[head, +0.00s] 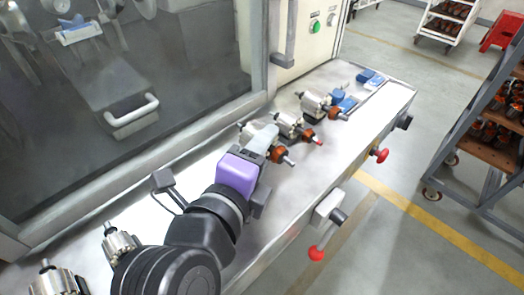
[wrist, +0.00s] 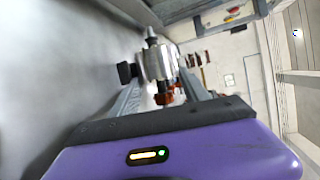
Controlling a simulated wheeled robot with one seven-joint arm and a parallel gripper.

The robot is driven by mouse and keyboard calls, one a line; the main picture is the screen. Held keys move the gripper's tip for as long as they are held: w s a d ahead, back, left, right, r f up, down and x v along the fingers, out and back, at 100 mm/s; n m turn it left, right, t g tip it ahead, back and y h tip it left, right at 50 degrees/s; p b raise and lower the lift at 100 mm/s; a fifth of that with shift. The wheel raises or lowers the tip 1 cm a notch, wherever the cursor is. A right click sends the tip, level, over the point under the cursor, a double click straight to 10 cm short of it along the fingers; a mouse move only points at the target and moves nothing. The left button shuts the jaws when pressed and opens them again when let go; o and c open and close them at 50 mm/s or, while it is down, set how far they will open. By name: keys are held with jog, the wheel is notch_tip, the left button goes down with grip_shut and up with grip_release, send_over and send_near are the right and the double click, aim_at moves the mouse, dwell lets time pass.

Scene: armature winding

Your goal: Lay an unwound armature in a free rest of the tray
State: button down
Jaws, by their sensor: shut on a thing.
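My gripper (head: 262,142), with its purple body, is over the steel bench in the head view. It is shut on an armature with a bare steel core, a thin shaft and an orange-brown end (head: 278,155). In the wrist view the held armature (wrist: 157,64) sits between the two fingers, its shaft pointing up the picture. Two similar armatures lie just beyond my gripper: a nearer one (head: 287,123) with a red shaft tip and a farther one (head: 311,103). The tray and its rests cannot be made out clearly; blue blocks (head: 347,104) show beside the farther armature.
More armatures (head: 120,243) stand at the near left of the bench (head: 330,150). A glazed cabinet (head: 130,85) runs along the bench's back. A rack of parts (head: 495,130) stands right, across open floor.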

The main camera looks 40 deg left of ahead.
jog(key=shift+s+f+b, duration=0.1)
jog(key=shift+f+b, duration=0.3)
jog(key=shift+f, duration=0.95)
jog(key=shift+c, duration=2.3)
grip_release()
jog(key=v, duration=0.2)
jog(key=r+v, duration=0.1)
jog(key=v, duration=0.4)
jog(key=shift+s+r+b, duration=0.15)
jog(key=shift+r+b, duration=0.15)
jog(key=shift+r, duration=0.2)
jog(key=shift+s+d+r, duration=0.15)
jog(key=shift+s+r, duration=0.1)
jog(key=shift+w+r, duration=0.1)
